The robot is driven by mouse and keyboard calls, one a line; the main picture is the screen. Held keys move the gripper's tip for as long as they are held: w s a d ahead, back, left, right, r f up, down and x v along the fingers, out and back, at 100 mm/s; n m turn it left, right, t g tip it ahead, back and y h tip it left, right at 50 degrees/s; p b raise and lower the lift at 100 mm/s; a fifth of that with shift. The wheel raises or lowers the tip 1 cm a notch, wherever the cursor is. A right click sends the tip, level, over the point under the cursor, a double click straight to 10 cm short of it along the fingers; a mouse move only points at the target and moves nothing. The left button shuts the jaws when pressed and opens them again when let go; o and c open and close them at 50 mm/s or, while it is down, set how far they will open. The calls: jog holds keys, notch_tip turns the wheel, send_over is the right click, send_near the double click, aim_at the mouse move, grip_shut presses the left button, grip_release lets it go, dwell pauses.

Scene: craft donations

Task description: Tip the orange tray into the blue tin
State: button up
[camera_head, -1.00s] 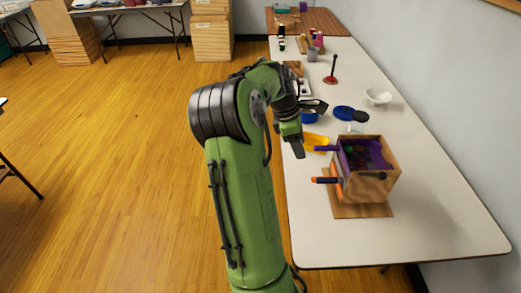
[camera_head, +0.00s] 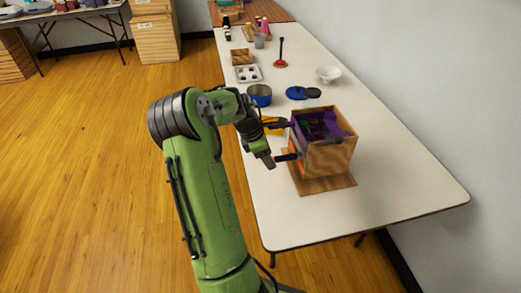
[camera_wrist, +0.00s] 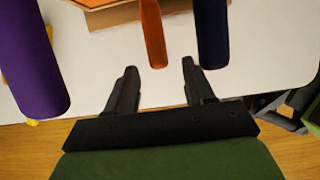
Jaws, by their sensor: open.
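An orange handle (camera_wrist: 152,32) shows in the wrist view, jutting from a wooden box (camera_head: 330,158). I take it to belong to the orange tray, whose body I cannot make out. My gripper (camera_wrist: 159,67) is open, its fingertips either side of the handle's near end in the picture; contact is not visible. In the head view my gripper (camera_head: 269,162) is just left of the box. The blue tin (camera_head: 259,95) stands open on the table behind my gripper. Its inside is hard to see.
A purple handle (camera_wrist: 32,65) and a dark blue handle (camera_wrist: 212,35) flank the orange one. A blue lid (camera_head: 296,92), white bowl (camera_head: 328,74) and red-based stand (camera_head: 280,63) are farther back. The table's front right is clear.

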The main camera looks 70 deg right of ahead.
jog(key=shift+s+f, duration=0.15)
jog(key=shift+f, duration=0.2)
grip_shut()
jog(key=shift+r+p, duration=0.35)
jog(key=shift+p, duration=0.15)
jog(key=shift+f, duration=0.1)
jog(key=w+a+p, duration=0.2)
jog(key=w+a, duration=0.2)
jog(key=w, duration=0.3)
jog(key=w+a+p, duration=0.2)
jog(key=w+a, duration=0.2)
jog(key=w, duration=0.3)
jog(key=shift+w+a, duration=0.3)
jog(key=shift+w, duration=0.05)
dwell(1.1)
